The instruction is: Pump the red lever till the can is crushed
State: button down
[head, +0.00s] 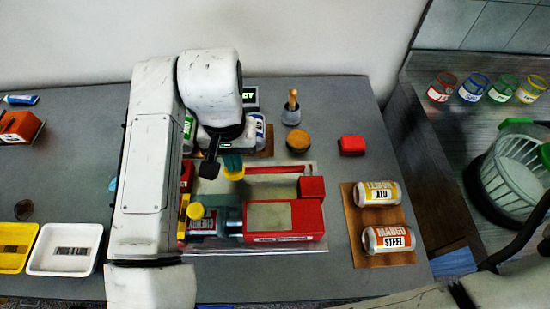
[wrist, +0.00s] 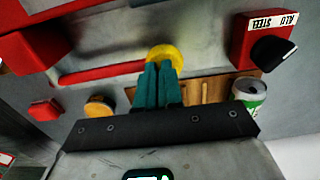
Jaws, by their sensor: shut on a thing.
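The can crusher has a red body (head: 285,222) on a pale base in the middle of the table. Its red lever (head: 280,169) lies nearly level behind the body and ends at the left in a yellow knob (head: 234,175). My gripper (head: 232,163) has its teal fingers on this knob. In the wrist view the fingertips (wrist: 164,68) are shut on the yellow knob (wrist: 165,54), with the red lever (wrist: 100,73) running left. A labelled can (head: 203,227) seems to lie at the left of the body; my arm hides part of that side, and its shape is hard to tell.
Two cans, lemon (head: 377,193) and mango (head: 389,238), lie on a brown mat at right. A red block (head: 351,146) and a wooden-topped round object (head: 298,141) stand behind. Yellow (head: 17,247) and white (head: 65,249) trays are at left. A red ALU/STEEL box (wrist: 262,38) shows in the wrist view.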

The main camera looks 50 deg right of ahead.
jog(key=shift+s+d+f+b, duration=0.15)
jog(key=shift+f+b, duration=0.25)
jog(key=shift+f, duration=0.55)
jog(key=r+p, duration=0.7)
jog(key=r, duration=0.1)
jog(key=shift+s+d, duration=0.2)
jog(key=shift+d, duration=0.1)
jog(key=shift+w+a+f+b, duration=0.15)
jog(key=shift+f+b, duration=0.3)
jog(key=shift+f, duration=0.3)
jog(key=shift+w+a+f+b, duration=0.15)
jog(key=shift+f+b, duration=0.3)
jog(key=shift+f, duration=0.25)
jog(key=shift+a+f+b, duration=0.1)
jog(key=shift+f+b, duration=0.8)
jog(key=shift+f, duration=0.45)
